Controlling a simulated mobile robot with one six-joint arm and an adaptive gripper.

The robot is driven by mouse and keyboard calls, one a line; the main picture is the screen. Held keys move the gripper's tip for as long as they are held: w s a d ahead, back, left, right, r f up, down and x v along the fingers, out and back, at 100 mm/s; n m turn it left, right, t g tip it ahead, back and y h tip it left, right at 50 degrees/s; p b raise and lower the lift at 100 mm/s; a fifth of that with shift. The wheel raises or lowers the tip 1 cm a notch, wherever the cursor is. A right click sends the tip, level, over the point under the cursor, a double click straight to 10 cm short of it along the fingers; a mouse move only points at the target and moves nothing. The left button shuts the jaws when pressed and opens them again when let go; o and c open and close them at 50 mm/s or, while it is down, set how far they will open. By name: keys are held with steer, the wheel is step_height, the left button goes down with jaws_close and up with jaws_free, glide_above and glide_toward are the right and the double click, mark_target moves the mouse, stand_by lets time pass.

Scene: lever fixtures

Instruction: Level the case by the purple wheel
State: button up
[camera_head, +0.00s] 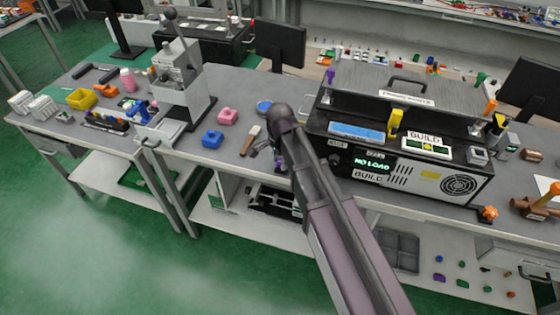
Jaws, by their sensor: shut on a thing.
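The case (400,170) is a wide black and grey machine with a "NO LOAD" display on its front, at the right of the bench. A small panel (426,144) with a green and yellow indicator sits on its top; I cannot read a tilt from it. The purple wheel (280,164) shows only as a small purple patch at the case's front left corner, mostly hidden by my arm. My gripper (275,152) is down at this corner, shut on what appears to be the purple wheel. The fingers are small and partly hidden.
An orange wheel (488,213) is at the case's front right corner. A lever press (185,85) stands further left.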

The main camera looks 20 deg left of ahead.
steer(key=shift+s, duration=0.1)
stand_by(0.4)
steer(key=o, duration=1.2)
steer(key=shift+c, duration=0.2)
